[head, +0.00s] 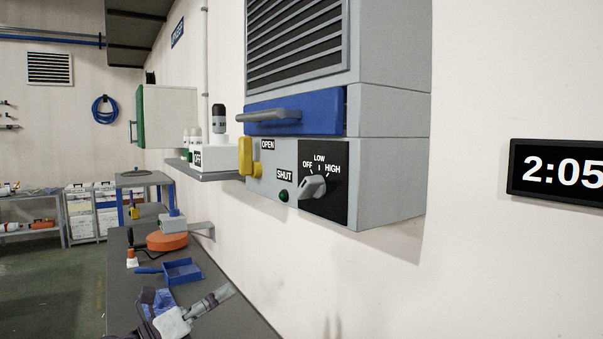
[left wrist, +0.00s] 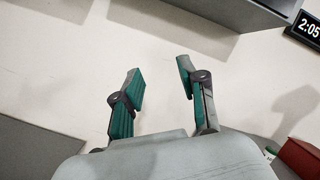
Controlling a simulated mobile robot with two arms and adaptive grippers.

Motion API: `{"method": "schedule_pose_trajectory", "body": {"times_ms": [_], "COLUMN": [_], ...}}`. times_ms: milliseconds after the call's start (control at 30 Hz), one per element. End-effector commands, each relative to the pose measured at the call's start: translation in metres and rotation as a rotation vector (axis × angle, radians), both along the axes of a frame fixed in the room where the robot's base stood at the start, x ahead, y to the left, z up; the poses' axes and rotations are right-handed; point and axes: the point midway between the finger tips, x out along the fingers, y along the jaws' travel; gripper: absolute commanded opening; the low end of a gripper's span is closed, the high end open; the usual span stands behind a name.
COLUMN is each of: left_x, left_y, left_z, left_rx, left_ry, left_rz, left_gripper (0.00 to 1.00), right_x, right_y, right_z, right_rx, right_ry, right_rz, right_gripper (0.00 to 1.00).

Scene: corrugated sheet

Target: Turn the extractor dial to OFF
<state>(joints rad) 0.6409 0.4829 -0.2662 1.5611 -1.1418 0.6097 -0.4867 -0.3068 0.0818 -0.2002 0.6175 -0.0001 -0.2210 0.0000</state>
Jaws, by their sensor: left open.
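The extractor dial (head: 312,187) is a light grey knob on a black panel on the wall-mounted extractor (head: 385,165), right of centre in the head view. Its marks read OFF, LOW and HIGH; its long grip slants up to the right, seemingly toward HIGH. My left gripper (head: 217,297) is low in the head view, below and left of the dial, apart from it. In the left wrist view its two teal-padded fingers (left wrist: 160,72) are spread with nothing between them. The dial is not visible there. My right gripper is not in view.
A yellow lever (head: 248,157) and a green button (head: 283,195) sit left of the dial. A shelf (head: 215,175) with bottles adjoins the extractor. The dark bench (head: 208,262) below holds a blue dustpan (head: 182,271) and an orange round thing (head: 167,241).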

Motion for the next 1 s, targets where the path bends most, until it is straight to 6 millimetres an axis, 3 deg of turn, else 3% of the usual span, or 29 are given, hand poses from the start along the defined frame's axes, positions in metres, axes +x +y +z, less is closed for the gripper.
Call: {"method": "schedule_pose_trajectory", "body": {"times_ms": [33,100,200,300,433,533,1000], "left_x": [-0.022,-0.056,-0.098,-0.124,-0.138,-0.136,-0.085], "left_y": [-0.012,-0.027,-0.039,-0.042,-0.043,-0.048,-0.125], "left_z": [0.063,0.122,0.178,0.207,0.222,0.226,0.228], "left_rx": [0.155,0.387,0.685,0.887,1.016,1.039,1.030], "left_ry": [-0.181,-0.420,-0.703,-0.879,-0.981,-0.998,-0.992], "left_rz": [-0.019,-0.018,0.024,0.077,0.122,0.131,0.127], "left_gripper": [0.42,0.42,0.42,0.42,0.42,0.42,0.42], "right_x": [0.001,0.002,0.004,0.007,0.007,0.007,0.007], "right_y": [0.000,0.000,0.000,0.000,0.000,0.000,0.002], "right_z": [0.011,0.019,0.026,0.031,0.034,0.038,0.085], "right_rx": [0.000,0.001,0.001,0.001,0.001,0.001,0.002], "right_ry": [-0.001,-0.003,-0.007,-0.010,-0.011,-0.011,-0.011], "right_rz": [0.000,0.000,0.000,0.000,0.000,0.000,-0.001], "right_gripper": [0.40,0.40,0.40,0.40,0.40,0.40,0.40]}}
